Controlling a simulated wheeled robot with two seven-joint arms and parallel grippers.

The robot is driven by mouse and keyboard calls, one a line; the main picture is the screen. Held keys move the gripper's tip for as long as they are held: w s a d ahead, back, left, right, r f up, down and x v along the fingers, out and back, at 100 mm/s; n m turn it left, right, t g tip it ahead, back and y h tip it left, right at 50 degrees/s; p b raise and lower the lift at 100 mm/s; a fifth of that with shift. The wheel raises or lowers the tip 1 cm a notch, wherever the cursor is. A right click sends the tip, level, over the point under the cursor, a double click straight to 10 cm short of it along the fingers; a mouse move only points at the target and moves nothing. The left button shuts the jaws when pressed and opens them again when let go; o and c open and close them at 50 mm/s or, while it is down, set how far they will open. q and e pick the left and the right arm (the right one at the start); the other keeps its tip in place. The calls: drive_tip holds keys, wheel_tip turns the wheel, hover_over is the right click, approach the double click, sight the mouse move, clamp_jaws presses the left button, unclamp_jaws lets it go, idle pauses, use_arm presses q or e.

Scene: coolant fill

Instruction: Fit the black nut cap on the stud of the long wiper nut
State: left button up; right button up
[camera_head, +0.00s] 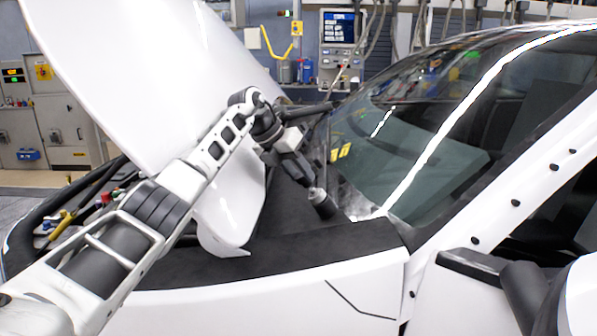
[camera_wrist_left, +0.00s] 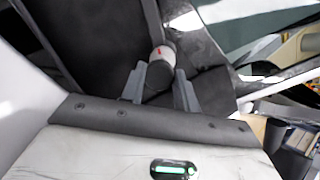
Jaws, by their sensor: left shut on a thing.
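My left gripper (camera_head: 311,186) reaches down over the dark cowl at the base of the windscreen. In the left wrist view its two grey fingers (camera_wrist_left: 160,90) are closed on a short dark cylinder, which looks like the black nut cap (camera_wrist_left: 158,74). A pale round piece with a red mark (camera_wrist_left: 164,53) shows at its far end; I cannot tell whether it is part of the cap. In the head view a small dark cylinder with a silvery part (camera_head: 322,205) shows at the fingertips. I cannot make out the long wiper nut or its stud. My right gripper is not in view.
The raised white hood (camera_head: 150,75) stands to the left of the gripper. The windscreen (camera_head: 400,150) slopes up close on the right. The white fender (camera_head: 270,290) lies in front, with a dark trim strip (camera_head: 340,250) above it. A workshop console (camera_head: 340,45) stands behind.

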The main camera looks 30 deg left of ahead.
use_arm(q)
drive_tip(key=shift+x, duration=1.25)
drive_tip(key=o, duration=1)
drive_tip(key=shift+s+d+f, duration=0.1)
drive_tip(key=shift+d, duration=0.05)
